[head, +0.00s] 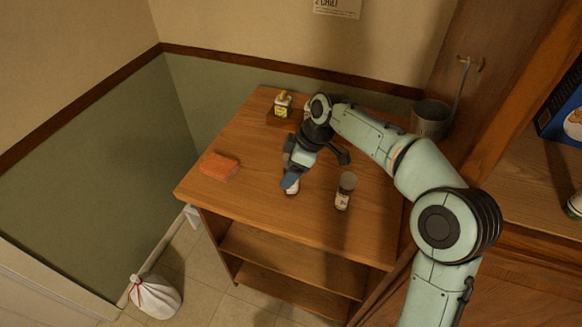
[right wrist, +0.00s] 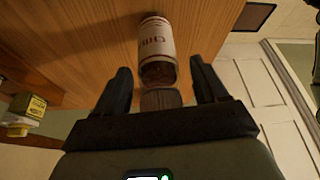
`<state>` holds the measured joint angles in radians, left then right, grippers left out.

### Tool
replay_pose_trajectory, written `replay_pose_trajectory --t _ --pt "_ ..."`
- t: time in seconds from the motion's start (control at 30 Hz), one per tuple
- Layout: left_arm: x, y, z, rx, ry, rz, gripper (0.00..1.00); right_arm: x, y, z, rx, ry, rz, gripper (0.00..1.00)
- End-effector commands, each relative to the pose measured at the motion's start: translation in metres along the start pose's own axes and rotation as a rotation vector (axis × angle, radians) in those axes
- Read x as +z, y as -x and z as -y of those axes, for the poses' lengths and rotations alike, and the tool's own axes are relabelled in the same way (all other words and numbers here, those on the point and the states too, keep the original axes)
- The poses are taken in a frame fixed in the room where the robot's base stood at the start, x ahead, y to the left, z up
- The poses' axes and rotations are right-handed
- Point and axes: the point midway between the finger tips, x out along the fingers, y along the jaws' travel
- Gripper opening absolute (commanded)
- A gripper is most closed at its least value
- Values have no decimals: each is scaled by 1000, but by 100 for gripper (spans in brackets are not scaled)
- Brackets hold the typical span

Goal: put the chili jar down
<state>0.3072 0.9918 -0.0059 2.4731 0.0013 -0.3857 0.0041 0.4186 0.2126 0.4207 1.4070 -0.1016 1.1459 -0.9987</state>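A jar with a white label and red lettering (right wrist: 156,40) is in front of my right gripper in the right wrist view; I take it for the chili jar. Its grey lid end (right wrist: 161,99) lies between the fingers, with a gap on each side. My right gripper (right wrist: 162,82) is open. In the head view it points down over the wooden top, and only a small white and red part of the jar (head: 292,189) shows below my right gripper (head: 290,181). The jar appears to stand on the wood. My left gripper is not in view.
On the wooden top (head: 260,222), a second jar (head: 345,191) stands to the right. An orange sponge (head: 220,166) lies at left. A yellow bottle (head: 282,105) stands at the back. A metal pot (head: 430,118) is at back right. The front left is clear.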

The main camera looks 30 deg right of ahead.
Motion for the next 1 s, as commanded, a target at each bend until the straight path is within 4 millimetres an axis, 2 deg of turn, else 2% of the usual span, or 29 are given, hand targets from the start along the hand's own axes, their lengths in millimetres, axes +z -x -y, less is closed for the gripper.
replay_pose_trajectory --t 0.13,0.27,0.7,0.83,1.0 --pt "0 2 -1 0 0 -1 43 -1 2 0 1 0 0 72" --pt "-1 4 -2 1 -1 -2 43 -2 16 -1 5 0 -1 72" --pt "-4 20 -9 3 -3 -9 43 -3 105 -1 4 1 -3 72" --pt "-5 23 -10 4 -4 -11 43 -2 118 0 1 0 -1 72" --pt "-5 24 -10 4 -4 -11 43 -2 124 0 1 0 -1 72"
